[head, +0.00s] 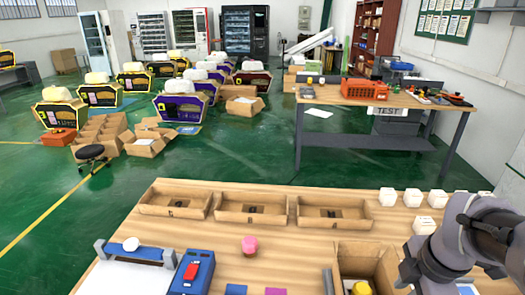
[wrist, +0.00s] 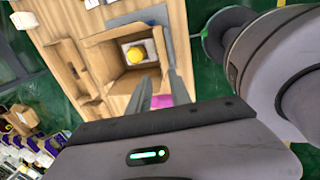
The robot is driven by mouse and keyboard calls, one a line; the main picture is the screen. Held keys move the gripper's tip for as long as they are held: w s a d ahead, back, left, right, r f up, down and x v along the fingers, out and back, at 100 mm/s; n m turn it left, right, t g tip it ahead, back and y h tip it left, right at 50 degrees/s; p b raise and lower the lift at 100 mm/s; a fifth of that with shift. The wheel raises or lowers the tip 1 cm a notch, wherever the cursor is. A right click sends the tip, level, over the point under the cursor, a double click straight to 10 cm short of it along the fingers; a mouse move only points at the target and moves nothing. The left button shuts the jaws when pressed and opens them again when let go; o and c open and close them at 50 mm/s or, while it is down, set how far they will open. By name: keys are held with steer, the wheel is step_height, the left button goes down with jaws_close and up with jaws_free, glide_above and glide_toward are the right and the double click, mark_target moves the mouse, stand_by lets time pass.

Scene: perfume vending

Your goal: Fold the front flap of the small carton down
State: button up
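The small open brown carton (head: 368,262) stands at the bottom right of the table in the head view, cut off by the lower edge. It also shows in the wrist view (wrist: 98,62), with its top open and its flaps spread around the opening. A yellow round-topped item (head: 362,288) is inside it, also visible in the wrist view (wrist: 135,56). My gripper (wrist: 158,74) has its two grey fingers apart, with nothing between them, over the table beside the carton. Which flap is the front one I cannot tell.
Three shallow cardboard trays (head: 250,222) line the table's far edge. White boxes (head: 388,196) stand at the right. A pink item (head: 249,244) and a blue device (head: 192,272) lie left. The middle of the table is mostly clear.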

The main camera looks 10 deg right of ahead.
steer(key=b+x, duration=0.7)
steer(key=x, duration=0.9)
steer(key=shift+w+d+f, duration=0.15)
steer(key=shift+f, duration=0.1)
jaws_close()
stand_by(0.4)
